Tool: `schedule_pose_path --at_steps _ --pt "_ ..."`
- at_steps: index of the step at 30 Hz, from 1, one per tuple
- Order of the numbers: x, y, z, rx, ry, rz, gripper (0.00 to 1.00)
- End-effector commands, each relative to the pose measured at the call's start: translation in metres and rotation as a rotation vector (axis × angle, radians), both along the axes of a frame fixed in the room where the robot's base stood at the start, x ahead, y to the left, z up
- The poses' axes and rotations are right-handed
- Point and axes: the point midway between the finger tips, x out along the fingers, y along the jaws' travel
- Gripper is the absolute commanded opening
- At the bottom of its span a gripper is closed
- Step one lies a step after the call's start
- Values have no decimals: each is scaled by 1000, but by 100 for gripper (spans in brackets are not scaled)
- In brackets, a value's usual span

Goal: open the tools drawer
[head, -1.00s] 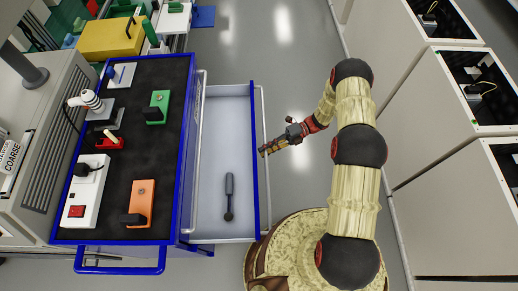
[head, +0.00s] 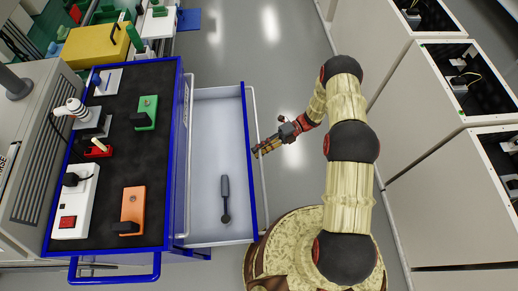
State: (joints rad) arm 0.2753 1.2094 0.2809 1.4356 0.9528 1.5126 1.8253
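The tools drawer (head: 207,205) is pulled well out of the right side of the blue tool cabinet (head: 176,150). Its inside is pale, and a dark tool with a grey handle (head: 225,193) lies in it. The drawer has a blue front edge (head: 249,165) with a thin light handle bar (head: 264,190) along its outer side. My gripper (head: 260,151) reaches in from the right, with its fingertips at the handle bar. The fingers are small here, and I cannot tell whether they are closed around the bar.
The cabinet's black top holds a green block (head: 146,112), an orange block (head: 131,208) and other devices. A blue side handle (head: 115,272) sticks out at the front. Pale cabinets (head: 425,125) line the right side. Grey floor (head: 265,60) is clear between the rows.

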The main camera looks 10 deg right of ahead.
Motion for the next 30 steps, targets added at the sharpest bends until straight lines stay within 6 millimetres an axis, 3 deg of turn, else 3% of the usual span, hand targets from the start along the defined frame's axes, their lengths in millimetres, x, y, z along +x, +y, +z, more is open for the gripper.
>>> schedule_pose_path --at_steps 5,21,30 --pt "4 -11 2 1 -2 -2 19" --pt "34 -101 19 0 0 -2 19" --pt "37 -112 21 0 1 0 19"
